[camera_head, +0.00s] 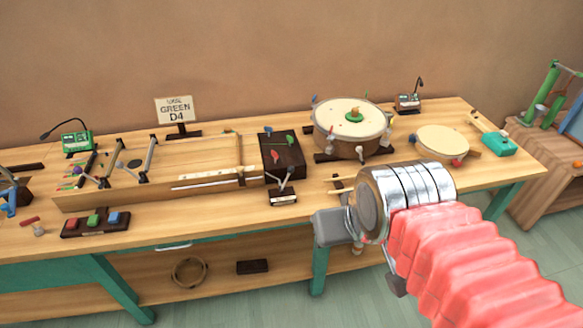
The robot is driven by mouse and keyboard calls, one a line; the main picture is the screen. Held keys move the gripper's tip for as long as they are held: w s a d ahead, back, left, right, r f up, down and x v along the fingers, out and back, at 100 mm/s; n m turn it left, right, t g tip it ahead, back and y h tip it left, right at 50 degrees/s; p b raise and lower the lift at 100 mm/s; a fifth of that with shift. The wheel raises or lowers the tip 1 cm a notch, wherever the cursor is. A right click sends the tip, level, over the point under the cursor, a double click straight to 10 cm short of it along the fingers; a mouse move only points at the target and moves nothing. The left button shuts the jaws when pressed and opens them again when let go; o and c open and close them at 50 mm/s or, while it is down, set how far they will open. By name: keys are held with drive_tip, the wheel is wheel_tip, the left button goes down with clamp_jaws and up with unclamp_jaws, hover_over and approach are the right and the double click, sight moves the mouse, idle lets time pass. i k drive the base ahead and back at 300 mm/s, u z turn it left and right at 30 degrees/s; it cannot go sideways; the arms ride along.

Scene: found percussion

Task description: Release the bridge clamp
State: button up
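A long wooden stringed board (195,160) lies on the workbench at left centre. Two dark upright bars with metal fittings, a left bar (110,163) and a right bar (148,158), stand across it. A dark wooden block (289,160) with red, green and blue-tipped levers sits at its right end. I cannot tell which fitting is the bridge clamp. My arm, with red bellows and silver rings, reaches in from the lower right. My gripper (330,227) shows as a grey part in front of the bench's front edge, right of the board. Its fingers are not clear, and no held object shows.
A drum (349,116) with coloured pegs and a round pale disc (442,142) stand to the right. A small stand (283,195) sits near the front edge.

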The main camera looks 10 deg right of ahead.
sight(290, 169)
drive_tip(key=i, duration=1)
drive_tip(key=u, duration=0.55)
drive_tip(key=k, duration=1.3)
drive_tip(key=u, duration=0.75)
drive_tip(key=i, duration=1)
drive_tip(key=z, duration=0.25)
